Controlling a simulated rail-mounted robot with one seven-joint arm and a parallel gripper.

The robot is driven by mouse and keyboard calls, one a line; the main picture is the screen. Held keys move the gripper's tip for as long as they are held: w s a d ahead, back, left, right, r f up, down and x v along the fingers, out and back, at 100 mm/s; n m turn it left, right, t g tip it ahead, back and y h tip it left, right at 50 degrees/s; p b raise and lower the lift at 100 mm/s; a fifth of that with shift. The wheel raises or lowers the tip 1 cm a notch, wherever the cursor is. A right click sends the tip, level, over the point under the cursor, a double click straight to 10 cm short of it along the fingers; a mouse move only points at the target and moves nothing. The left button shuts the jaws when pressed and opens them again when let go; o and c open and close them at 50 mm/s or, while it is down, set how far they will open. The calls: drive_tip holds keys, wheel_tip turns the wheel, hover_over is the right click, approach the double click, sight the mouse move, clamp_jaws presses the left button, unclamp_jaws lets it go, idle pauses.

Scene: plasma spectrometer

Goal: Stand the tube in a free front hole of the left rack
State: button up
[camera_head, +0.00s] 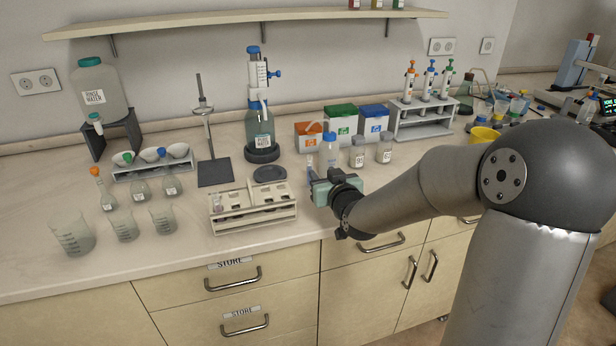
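A white rack (254,222) stands near the front edge of the bench, left of my gripper. It has a left and a right section, with small glass tubes (217,202) at its left end; the single holes are too small to tell apart. My gripper (312,178) is just right of the rack, above the bench, with the arm reaching in from the right. A thin bluish tube (310,168) stands about upright at the gripper's far left end and appears held between the fingers. The fingers are mostly hidden by the gripper body, and so is the tube's lower part.
Beakers (123,226) and flasks (139,189) stand left of the rack. A dark round plate (270,174) lies behind it. A blue-capped bottle (329,152) and labelled jars (357,153) stand behind my gripper. A pipette stand (420,119) is farther back. Bench in front of the rack is clear.

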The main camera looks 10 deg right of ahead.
sight(311, 158)
drive_tip(key=x, duration=0.4)
drive_tip(key=p+x, duration=0.1)
drive_tip(key=x, duration=0.3)
drive_tip(key=p+x, duration=0.1)
drive_tip(key=x, duration=0.3)
drive_tip(key=shift+r, duration=0.3)
clamp_jaws()
